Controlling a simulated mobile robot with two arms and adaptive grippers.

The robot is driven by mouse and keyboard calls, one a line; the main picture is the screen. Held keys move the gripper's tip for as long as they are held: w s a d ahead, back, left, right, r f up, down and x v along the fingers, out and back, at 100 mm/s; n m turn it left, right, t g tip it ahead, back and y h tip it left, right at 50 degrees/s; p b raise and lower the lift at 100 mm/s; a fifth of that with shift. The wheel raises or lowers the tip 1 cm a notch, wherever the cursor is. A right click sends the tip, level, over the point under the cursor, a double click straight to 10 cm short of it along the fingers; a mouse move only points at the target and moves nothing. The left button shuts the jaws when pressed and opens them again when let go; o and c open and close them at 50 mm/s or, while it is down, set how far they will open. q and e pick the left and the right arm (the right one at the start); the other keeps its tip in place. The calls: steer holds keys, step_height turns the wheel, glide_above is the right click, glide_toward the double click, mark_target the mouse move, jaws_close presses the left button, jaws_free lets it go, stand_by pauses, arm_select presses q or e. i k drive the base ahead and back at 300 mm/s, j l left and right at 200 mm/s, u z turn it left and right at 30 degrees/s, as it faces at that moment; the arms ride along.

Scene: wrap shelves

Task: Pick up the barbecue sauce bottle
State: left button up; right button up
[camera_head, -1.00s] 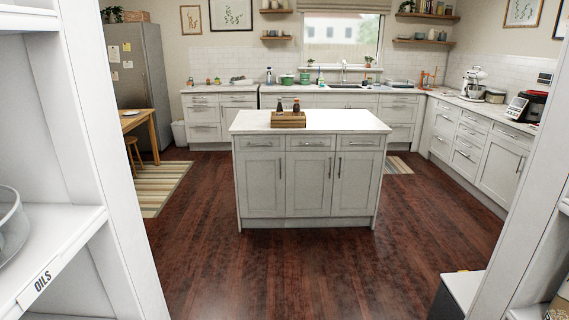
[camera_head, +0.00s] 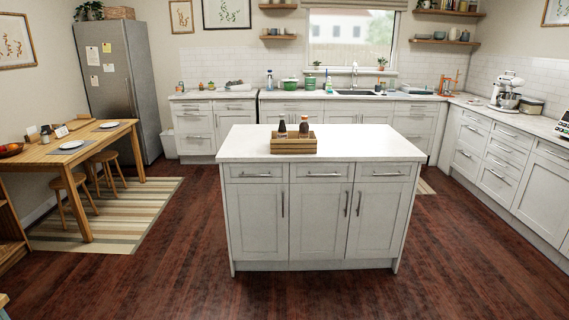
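A dark bottle (camera_head: 304,126) and a second small dark bottle (camera_head: 282,127) stand upright in a wooden box (camera_head: 293,146) on top of the white kitchen island (camera_head: 240,144). They are too small to read, so I cannot tell which, if either, is the barbecue sauce bottle. The box's front wall hides their lower parts. Neither of my grippers shows in the head view.
Open dark wood floor (camera_head: 180,275) lies in front of and beside the island. A wooden table (camera_head: 105,137) with stools (camera_head: 68,188) stands on the left over a striped rug (camera_head: 140,205). White counters (camera_head: 515,132) line the back and right.

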mark_target(304, 127)
steer(key=i, duration=1.7)
